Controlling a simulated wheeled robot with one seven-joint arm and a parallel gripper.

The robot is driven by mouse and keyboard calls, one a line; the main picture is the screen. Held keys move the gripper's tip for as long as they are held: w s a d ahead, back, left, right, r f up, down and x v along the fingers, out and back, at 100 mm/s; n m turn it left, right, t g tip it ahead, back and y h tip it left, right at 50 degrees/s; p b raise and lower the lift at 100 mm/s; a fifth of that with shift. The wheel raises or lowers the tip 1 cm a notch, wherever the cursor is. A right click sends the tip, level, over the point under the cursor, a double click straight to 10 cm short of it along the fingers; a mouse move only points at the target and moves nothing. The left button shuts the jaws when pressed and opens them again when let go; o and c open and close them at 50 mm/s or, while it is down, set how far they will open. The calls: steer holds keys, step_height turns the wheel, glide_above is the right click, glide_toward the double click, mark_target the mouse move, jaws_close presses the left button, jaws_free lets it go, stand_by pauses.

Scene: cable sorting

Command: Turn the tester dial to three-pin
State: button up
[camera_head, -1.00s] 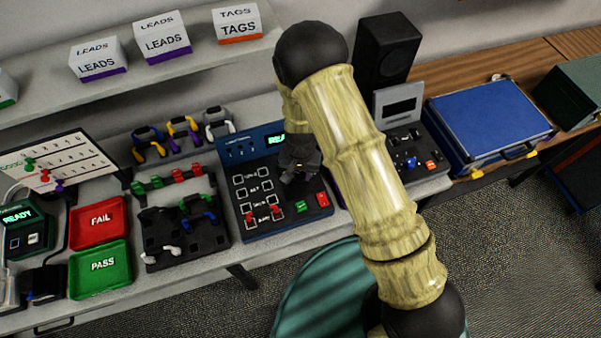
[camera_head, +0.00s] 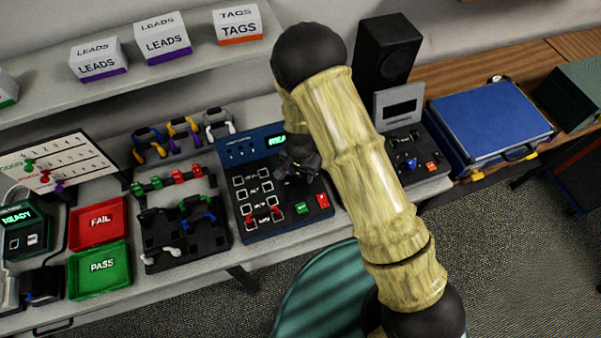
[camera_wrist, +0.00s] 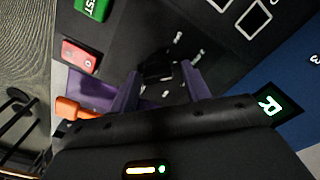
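The tester (camera_head: 240,172) is a dark blue and black panel on the bench, with a lit display, square sockets and red and green buttons. My gripper (camera_head: 298,172) is over the right part of its face and hides the dial there in the head view. In the wrist view my gripper (camera_wrist: 163,92) has its two purple fingers apart. The black dial (camera_wrist: 158,70) shows between and just beyond the fingertips, with small pale marks around it. I cannot tell whether the fingers touch it. The pin labels are too small to read.
A green button (camera_wrist: 93,8) and a red button (camera_wrist: 80,56) lie near the gripper. Left of the tester are a black cable tray (camera_head: 160,240), a red FAIL tray (camera_head: 75,240) and a green PASS tray (camera_head: 76,284). A blue case (camera_head: 490,120) stands to the right.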

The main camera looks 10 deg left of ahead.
mark_target(301, 174)
steer(key=shift+o, duration=0.2)
steer(key=shift+s, duration=0.1)
step_height(301, 174, up, 17)
steer(key=b, duration=0.3)
steer(key=shift+r, duration=0.15)
steer(key=shift+d, duration=0.1)
stand_by(0.5)
steer(key=s+d+r+n, duration=0.1)
steer(key=s+d+r, duration=0.1)
steer(key=d, duration=0.6)
steer(key=s+d+r+n+t, duration=0.1)
steer(key=s+d+r, duration=0.1)
steer(key=d, duration=0.7)
steer(key=s+d+r+t, duration=0.1)
steer(key=s+d+r, duration=0.1)
steer(key=d, duration=0.6)
steer(key=shift+s+d+n, duration=0.25)
steer(key=shift+s+n, duration=0.15)
steer(key=shift+s, duration=0.25)
